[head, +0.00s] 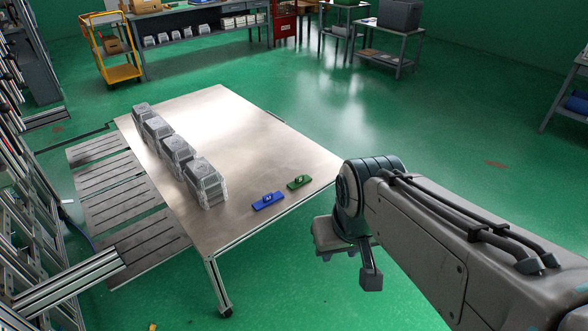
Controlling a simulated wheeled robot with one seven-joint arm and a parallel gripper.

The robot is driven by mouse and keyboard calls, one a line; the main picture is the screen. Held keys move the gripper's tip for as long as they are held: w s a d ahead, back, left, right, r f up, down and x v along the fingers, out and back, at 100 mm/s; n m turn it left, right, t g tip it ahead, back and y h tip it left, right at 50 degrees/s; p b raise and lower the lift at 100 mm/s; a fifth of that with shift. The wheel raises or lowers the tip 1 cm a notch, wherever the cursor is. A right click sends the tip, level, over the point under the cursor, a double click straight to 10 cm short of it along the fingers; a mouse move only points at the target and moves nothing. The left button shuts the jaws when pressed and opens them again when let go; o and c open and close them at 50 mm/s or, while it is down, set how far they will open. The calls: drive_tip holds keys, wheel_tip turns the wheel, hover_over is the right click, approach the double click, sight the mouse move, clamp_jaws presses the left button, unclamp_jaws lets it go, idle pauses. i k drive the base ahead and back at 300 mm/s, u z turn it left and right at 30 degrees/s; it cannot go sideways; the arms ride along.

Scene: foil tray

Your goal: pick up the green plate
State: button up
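The green plate (299,182) is a small flat piece with a raised middle and a pale mark. It lies on the metal-topped table (235,135) near its right front edge. A similar blue plate (268,201) lies just left of it and nearer, with a small gap between. My gripper (350,262) hangs to the right of the table's edge, over the floor, apart from both plates. It is seen at a steep angle, partly hidden by the wrist, so its finger opening is unclear. I see nothing held in it.
A row of several grey, clear-sided boxes (207,184) stands along the table's left side. The middle and far part of the tabletop are clear. Slatted panels (115,190) and metal frames stand left of the table. A yellow cart (118,60) and workbenches are far behind.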

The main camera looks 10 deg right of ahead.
sight(301, 179)
drive_tip(key=z, duration=0.1)
drive_tip(key=i, duration=2.05)
drive_tip(key=u, duration=0.45)
